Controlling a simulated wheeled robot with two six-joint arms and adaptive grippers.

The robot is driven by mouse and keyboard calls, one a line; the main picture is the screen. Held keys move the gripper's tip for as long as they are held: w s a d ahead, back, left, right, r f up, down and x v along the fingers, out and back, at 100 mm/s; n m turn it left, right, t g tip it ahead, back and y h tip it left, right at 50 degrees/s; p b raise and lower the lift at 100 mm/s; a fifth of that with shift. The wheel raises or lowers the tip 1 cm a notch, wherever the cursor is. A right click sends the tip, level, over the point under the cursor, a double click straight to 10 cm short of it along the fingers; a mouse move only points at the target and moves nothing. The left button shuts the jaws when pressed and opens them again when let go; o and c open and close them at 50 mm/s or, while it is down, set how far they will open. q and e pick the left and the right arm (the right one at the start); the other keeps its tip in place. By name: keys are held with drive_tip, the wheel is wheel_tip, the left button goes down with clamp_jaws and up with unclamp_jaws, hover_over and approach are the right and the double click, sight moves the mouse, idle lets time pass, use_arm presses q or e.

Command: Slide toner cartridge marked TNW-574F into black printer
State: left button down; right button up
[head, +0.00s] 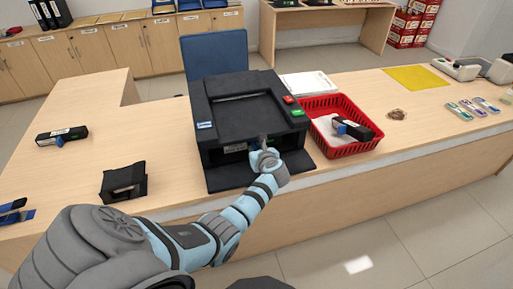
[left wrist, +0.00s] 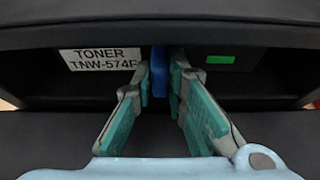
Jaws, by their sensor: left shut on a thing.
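The black printer (head: 250,95) stands on the counter with its front flap (head: 232,179) folded down. The toner cartridge marked TNW-574F (left wrist: 100,60) sits inside the printer's front slot, with its label and a green mark facing out in the left wrist view. My left gripper (left wrist: 161,80) is shut on the cartridge's blue grip tab. In the head view my left gripper (head: 264,152) is at the front of the slot, above the flap, and hides part of the cartridge. How deep the cartridge sits cannot be told exactly. My right gripper is not in view.
A red basket (head: 316,151) with another cartridge (head: 353,129) stands right of the printer. A further cartridge (head: 62,134) and a black holder (head: 124,184) are on the left counter. A blue stapler-like thing (head: 14,214) lies at the left edge. White paper (head: 305,84) lies behind the basket.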

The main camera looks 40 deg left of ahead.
sight(255, 144)
use_arm(q)
drive_tip(key=shift+w+a+b, duration=0.5)
drive_tip(key=shift+w+a, duration=0.4)
drive_tip(key=shift+a, duration=0.3)
idle(0.3)
drive_tip(key=c, duration=1.5)
unclamp_jaws()
drive_tip(key=v, duration=1.2)
drive_tip(key=shift+d+r, duration=0.1)
